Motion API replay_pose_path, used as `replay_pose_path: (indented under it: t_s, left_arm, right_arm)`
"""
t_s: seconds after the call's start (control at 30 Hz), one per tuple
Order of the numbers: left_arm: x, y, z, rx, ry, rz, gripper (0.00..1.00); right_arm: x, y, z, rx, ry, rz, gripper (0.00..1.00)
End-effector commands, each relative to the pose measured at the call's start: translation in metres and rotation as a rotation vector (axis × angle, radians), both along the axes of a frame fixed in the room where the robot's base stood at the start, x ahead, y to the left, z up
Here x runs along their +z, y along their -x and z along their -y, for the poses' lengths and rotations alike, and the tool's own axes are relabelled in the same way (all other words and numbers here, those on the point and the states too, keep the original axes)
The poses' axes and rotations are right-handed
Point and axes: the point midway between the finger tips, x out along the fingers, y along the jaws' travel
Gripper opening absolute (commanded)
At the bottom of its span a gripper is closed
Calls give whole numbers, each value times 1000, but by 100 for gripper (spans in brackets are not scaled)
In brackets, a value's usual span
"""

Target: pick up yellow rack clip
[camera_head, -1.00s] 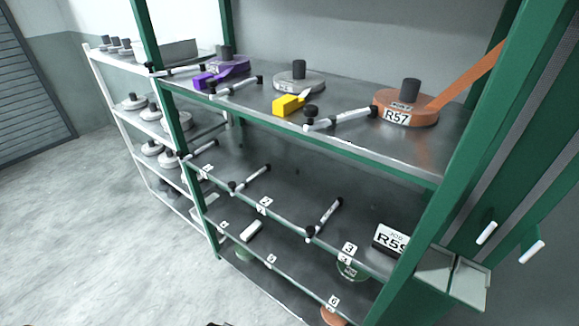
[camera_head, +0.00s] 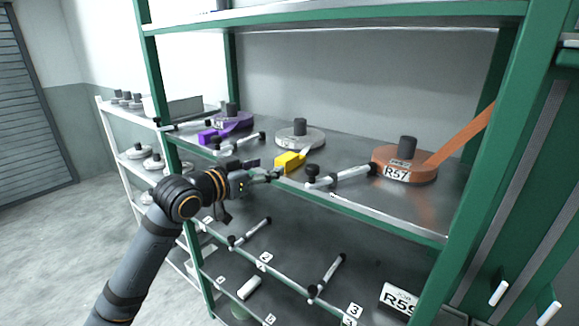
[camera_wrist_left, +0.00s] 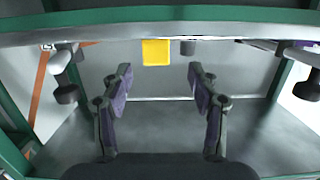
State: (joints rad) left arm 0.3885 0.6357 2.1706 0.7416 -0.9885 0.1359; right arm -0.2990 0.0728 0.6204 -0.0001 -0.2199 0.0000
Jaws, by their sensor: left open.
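The yellow rack clip (camera_head: 288,163) sits at the front edge of the green rack's upper shelf, joined to the pale end of the grey-white spool (camera_head: 300,136) behind it. In the left wrist view the yellow clip (camera_wrist_left: 156,52) shows as a square block beyond the fingertips, roughly between them sideways. My left gripper (camera_head: 267,175) reaches in from the left, just in front of the shelf edge and close to the clip's left side. Its jaws (camera_wrist_left: 160,85) are open and empty in the wrist view. My right gripper is not in view.
A purple spool (camera_head: 233,121) with a purple clip (camera_head: 208,136) stands left on the shelf (camera_head: 340,150). An orange spool (camera_head: 405,163) labelled R57 stands right. White bars with black knobs (camera_head: 340,176) divide the shelf. Green posts (camera_head: 480,150) frame the rack.

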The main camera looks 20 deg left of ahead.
Motion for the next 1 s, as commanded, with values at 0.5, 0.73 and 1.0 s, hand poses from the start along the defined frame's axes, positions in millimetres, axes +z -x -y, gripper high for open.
replay_pose_path:
  t_s: [0.5,0.73,1.0]
  left_arm:
    - [-1,-45,16,-1,8,4,60]
    - [-3,-52,20,-1,5,4,60]
    - [1,-91,38,-1,6,1,60]
  right_arm:
    - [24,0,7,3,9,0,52]
    - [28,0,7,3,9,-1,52]
    - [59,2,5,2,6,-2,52]
